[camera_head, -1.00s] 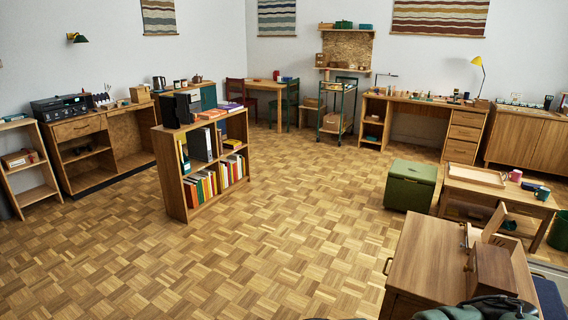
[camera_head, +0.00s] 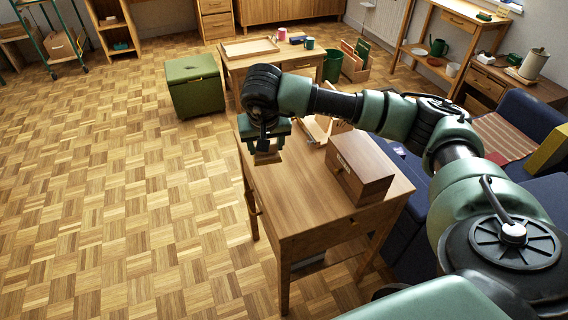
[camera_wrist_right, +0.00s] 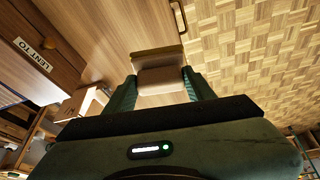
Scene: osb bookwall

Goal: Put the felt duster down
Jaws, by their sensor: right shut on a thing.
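My right gripper (camera_head: 266,146) is shut on the felt duster (camera_head: 266,157), a small brown block. It holds it over the left back part of the small wooden table (camera_head: 290,205). In the right wrist view, the duster (camera_wrist_right: 160,72) sits between the two green fingers (camera_wrist_right: 158,88), with the tabletop (camera_wrist_right: 118,28) behind it. I cannot tell whether the duster touches the table. My left gripper is not in view.
A wooden box (camera_head: 362,165) stands on the right of the table; its label (camera_wrist_right: 34,55) reads "LENT TO". A lighter wooden piece (camera_head: 318,128) lies behind it. The tabletop's front left is clear. A green chest (camera_head: 195,85) and blue sofa (camera_head: 510,115) stand nearby.

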